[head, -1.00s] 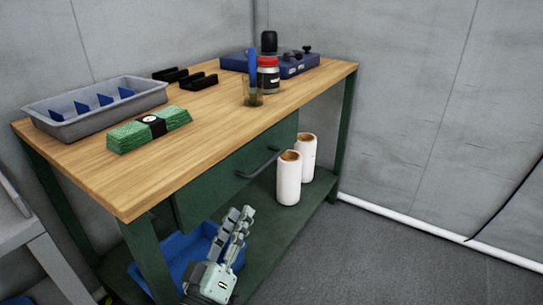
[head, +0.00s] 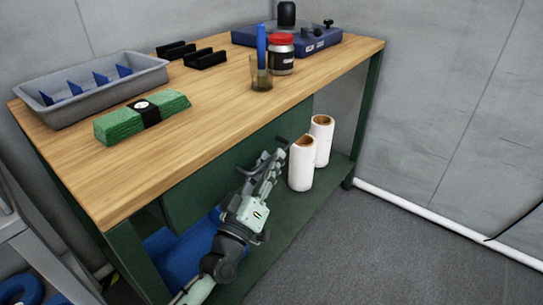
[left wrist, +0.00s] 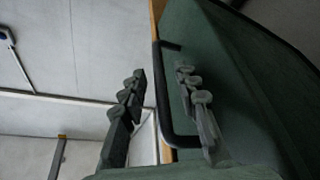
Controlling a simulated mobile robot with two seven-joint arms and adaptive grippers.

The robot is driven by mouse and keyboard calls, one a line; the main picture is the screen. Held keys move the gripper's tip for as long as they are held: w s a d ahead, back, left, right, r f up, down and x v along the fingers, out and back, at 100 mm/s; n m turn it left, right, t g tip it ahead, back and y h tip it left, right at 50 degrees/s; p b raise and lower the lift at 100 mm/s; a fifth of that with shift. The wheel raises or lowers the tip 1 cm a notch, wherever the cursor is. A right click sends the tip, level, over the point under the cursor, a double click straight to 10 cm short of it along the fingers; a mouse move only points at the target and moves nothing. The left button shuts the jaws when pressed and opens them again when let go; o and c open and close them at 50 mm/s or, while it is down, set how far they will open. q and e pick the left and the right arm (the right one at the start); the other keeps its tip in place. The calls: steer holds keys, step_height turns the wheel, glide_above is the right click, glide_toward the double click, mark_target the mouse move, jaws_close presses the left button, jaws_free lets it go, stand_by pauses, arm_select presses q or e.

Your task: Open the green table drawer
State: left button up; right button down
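The green table drawer (head: 205,180) is shut under the wooden tabletop; its front also fills the right of the left wrist view (left wrist: 225,60). Its dark bar handle (left wrist: 160,95) stands out from the front and lies between the two fingers of my left gripper (left wrist: 160,74). The fingers are apart, one on each side of the bar, and not closed on it. In the head view my left gripper (head: 272,160) is at the drawer front and hides most of the handle. My right gripper is in neither view.
On the tabletop (head: 205,115) are a grey divided tray (head: 95,100), a green banded bundle (head: 120,124), a glass cup (head: 261,78) and a red-lidded jar (head: 281,55). Two white rolls (head: 301,168) and a blue bin (head: 185,250) are on the lower shelf. Floor at right is clear.

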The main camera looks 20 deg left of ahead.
arm_select(q)
steer(key=shift+w+r, duration=0.2)
steer(key=shift+w, duration=0.35)
jaws_close()
